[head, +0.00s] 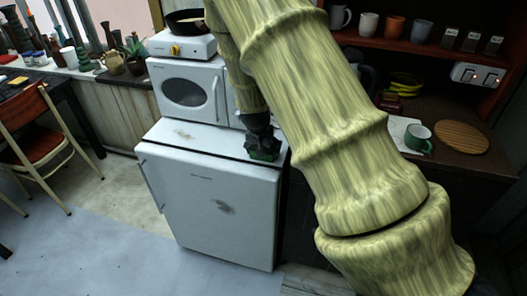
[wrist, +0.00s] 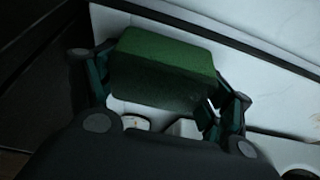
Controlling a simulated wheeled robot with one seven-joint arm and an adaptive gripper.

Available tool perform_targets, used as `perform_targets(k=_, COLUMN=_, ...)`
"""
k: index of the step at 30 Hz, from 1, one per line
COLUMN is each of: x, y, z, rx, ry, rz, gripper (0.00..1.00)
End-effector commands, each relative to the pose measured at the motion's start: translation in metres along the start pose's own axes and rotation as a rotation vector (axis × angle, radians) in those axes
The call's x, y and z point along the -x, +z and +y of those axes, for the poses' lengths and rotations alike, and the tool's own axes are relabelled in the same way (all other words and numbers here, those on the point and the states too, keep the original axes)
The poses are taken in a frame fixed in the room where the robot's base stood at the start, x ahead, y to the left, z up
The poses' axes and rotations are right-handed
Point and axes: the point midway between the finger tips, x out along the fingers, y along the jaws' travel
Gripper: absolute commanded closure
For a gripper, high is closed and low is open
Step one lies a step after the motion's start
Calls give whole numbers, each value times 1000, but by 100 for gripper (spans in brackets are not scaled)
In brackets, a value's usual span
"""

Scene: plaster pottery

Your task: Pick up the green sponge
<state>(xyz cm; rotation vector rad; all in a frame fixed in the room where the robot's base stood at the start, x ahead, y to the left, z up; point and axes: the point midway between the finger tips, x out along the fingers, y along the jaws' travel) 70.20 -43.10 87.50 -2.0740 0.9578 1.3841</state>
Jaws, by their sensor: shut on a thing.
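The green sponge (wrist: 165,65) is a block between the two fingers of my gripper (wrist: 160,92) in the wrist view. The fingers are shut on it from its left and right sides. In the head view, my gripper (head: 262,146) is at the front right of the white fridge top (head: 190,137), with the green sponge (head: 263,155) low at its fingertips. I cannot tell whether the sponge touches the fridge top or is just above it.
A white microwave (head: 187,91) stands at the back of the fridge top, with a small cooker (head: 183,45) and pan on it. To the right, a counter holds a green mug (head: 418,139) and a round wooden board (head: 461,137). My arm hides part of the counter.

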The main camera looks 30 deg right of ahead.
Motion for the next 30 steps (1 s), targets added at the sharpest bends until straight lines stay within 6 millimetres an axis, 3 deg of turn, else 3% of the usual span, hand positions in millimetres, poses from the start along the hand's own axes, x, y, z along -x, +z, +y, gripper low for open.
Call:
perform_targets(k=10, x=3, y=-2, z=0, rx=0, ry=0, rz=1, gripper=32)
perform_targets(k=20, x=31, y=-14, z=-1, rx=2, ry=-1, rz=2, gripper=32)
perform_targets(k=30, x=60, y=43, z=24, rx=2, ry=0, rz=-2, gripper=32)
